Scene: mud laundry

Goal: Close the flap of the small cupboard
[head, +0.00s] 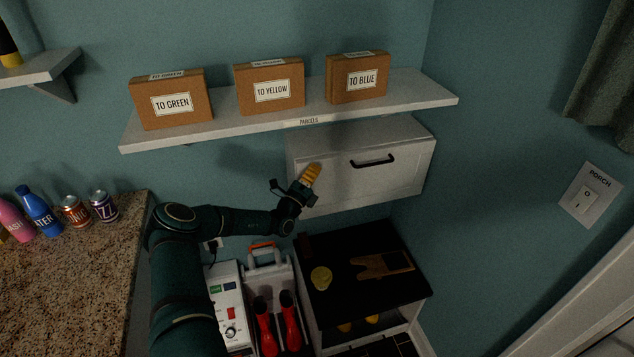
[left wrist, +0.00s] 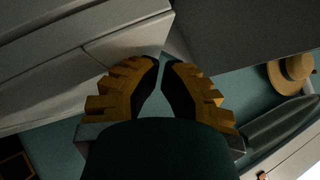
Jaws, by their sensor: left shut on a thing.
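The small cupboard (head: 293,152) is a pale grey box on the wall under the shelf. Its flap (head: 385,180) faces me, with a black bar handle (head: 372,161) near the upper middle. The flap looks close to upright; I cannot tell whether it is fully flush. My left gripper (head: 314,167) is at the left part of the flap, left of the handle and apart from it. In the left wrist view its ribbed yellow fingers (left wrist: 163,62) are drawn together at grey panel edges, seemingly the flap's; the contact is partly hidden. My right gripper is out of view.
The shelf (head: 425,92) with three boxes hangs just above the cupboard. Below stands a black-topped bench (head: 345,290) with a brown wooden item (head: 383,265). A speckled counter (head: 70,270) with several drinks is at left. A hat (left wrist: 290,72) shows in the wrist view.

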